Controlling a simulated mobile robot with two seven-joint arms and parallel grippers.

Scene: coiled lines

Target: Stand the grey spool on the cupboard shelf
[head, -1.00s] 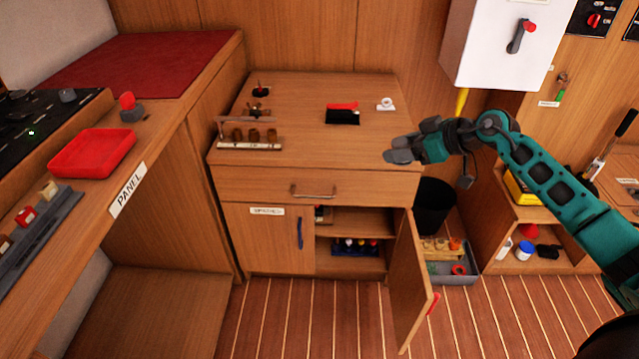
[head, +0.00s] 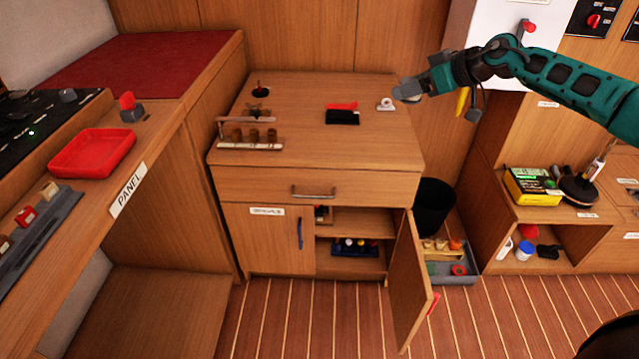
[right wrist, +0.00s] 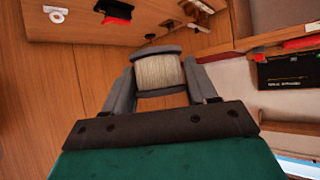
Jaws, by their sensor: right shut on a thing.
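The grey spool (right wrist: 158,73) shows in the right wrist view, with grey flanges and pale line wound on it. My right gripper (right wrist: 160,84) is shut on it, one finger at each side. In the head view the right gripper (head: 410,90) is in the air by the back right corner of the cupboard top, and the spool is hard to tell from the fingers. The cupboard (head: 265,240) has its right door (head: 408,285) swung open. Inside, the shelf (head: 362,236) shows, with a small item at its left end. My left gripper is not in view.
A blue rack (head: 355,249) of several items stands below the shelf. On the cupboard top are a wooden rack (head: 250,145), a red and black item (head: 342,115) and a white ring (head: 386,104). A dark bin (head: 434,205) stands right of the cupboard.

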